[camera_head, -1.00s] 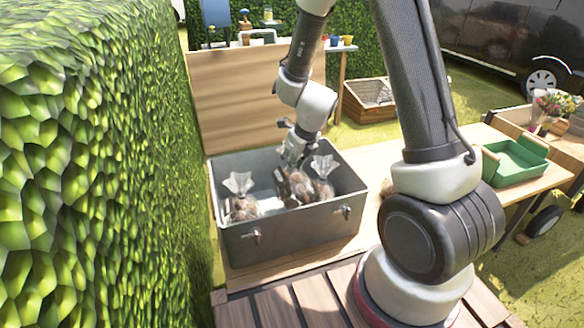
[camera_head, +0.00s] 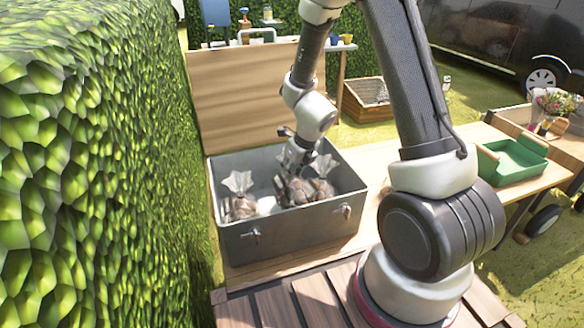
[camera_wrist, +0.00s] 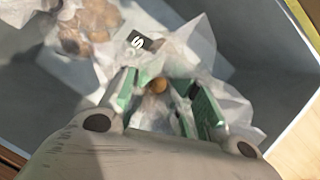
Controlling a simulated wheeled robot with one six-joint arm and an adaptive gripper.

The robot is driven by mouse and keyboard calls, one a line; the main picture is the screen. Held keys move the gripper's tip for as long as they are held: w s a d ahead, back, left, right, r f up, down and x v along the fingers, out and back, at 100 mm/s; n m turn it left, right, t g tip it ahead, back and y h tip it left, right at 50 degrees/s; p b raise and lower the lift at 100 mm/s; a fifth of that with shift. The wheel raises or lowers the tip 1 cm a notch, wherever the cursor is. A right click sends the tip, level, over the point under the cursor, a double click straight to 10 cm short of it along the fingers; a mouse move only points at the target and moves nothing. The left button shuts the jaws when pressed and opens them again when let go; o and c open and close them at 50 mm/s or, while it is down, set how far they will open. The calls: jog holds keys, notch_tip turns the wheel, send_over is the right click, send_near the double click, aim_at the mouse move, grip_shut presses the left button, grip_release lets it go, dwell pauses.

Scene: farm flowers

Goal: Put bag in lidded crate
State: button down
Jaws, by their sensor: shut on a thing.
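The grey lidded crate (camera_head: 290,225) stands open on the wooden table, with a tall wood panel, apparently its lid, upright behind it. My gripper (camera_head: 292,172) is inside the crate's opening. Its green-edged fingers (camera_wrist: 162,98) are shut on a clear bag (camera_head: 292,192) of brownish round things. That bag is low in the crate, between two similar bags, one at the left (camera_head: 241,208) and one close at the right (camera_head: 322,188). The wrist view shows crinkled clear wrap (camera_wrist: 180,55) around the fingers. Whether the held bag touches the crate floor is hidden.
A green tray (camera_head: 515,160) sits on the table at the right. A flower bunch (camera_head: 556,102) stands farther right. A tall hedge (camera_head: 90,150) closes the left side. A wooden box (camera_head: 368,100) lies on the grass behind.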

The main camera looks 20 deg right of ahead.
jog(key=c, duration=1.1)
grip_release()
jog(key=shift+r, duration=0.55)
jog(key=s+d+r+n, duration=0.3)
jog(key=s+r+n, duration=0.45)
jog(key=r, duration=0.35)
jog(key=s+d+r+n, duration=0.3)
jog(key=s+r+n, duration=0.4)
jog(key=r, duration=0.5)
jog(key=s+d+r+n, duration=0.2)
jog(key=s+n, duration=0.2)
jog(key=n, duration=0.1)
jog(key=s+d+r+n+h, duration=0.1)
jog(key=s+d+r+n, duration=0.1)
jog(key=s+n, duration=0.2)
jog(key=s+d+r+n, duration=0.2)
jog(key=s+n, duration=0.2)
jog(key=n, duration=0.4)
jog(key=shift+h, duration=0.3)
